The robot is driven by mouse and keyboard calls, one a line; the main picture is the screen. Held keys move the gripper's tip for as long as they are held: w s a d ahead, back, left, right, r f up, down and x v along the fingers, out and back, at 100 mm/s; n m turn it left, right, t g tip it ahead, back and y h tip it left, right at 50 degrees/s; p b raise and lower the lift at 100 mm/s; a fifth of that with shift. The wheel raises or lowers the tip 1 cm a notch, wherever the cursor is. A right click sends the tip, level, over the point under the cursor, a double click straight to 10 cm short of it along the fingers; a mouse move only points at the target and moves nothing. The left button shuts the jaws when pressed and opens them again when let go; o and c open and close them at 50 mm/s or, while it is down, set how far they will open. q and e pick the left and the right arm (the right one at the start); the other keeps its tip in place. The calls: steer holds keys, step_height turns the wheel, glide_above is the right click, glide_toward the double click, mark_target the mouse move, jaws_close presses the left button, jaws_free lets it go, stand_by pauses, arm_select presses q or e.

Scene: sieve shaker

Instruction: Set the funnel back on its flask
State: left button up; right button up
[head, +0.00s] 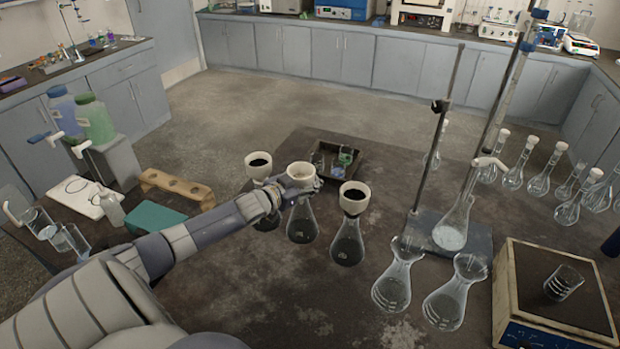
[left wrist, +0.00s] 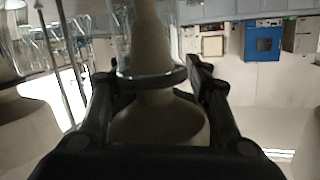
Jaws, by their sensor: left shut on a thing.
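A pale funnel (head: 301,170) is at the middle of a row of three dark-filled flasks, directly above the middle flask (head: 302,226). My left gripper (head: 286,188) reaches in from the left and is shut on this funnel. In the left wrist view, the fingers (left wrist: 155,95) flank the funnel (left wrist: 160,118), and its narrow stem shows through clear glass. The stem seems to be in the flask's neck, but I cannot tell whether the funnel rests on it. The fingers hide part of the neck. My right gripper is not in view.
Flasks with dark-filled funnels stand close on both sides, left (head: 259,166) and right (head: 354,198). Behind is a dark tray (head: 345,184) with small items. A stand rod (head: 437,160) and two clear flasks (head: 398,282) are to the right.

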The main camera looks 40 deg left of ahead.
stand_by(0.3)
arm_select(q)
steer(key=o, duration=1.6)
steer(key=shift+c, duration=0.2)
steer(key=shift+p+v, duration=0.85)
steer(key=shift+p, duration=0.1)
steer(key=shift+p+v, duration=2.7)
steer(key=shift+v, duration=0.3)
steer(key=shift+s, duration=0.2)
steer(key=shift+s, duration=0.1)
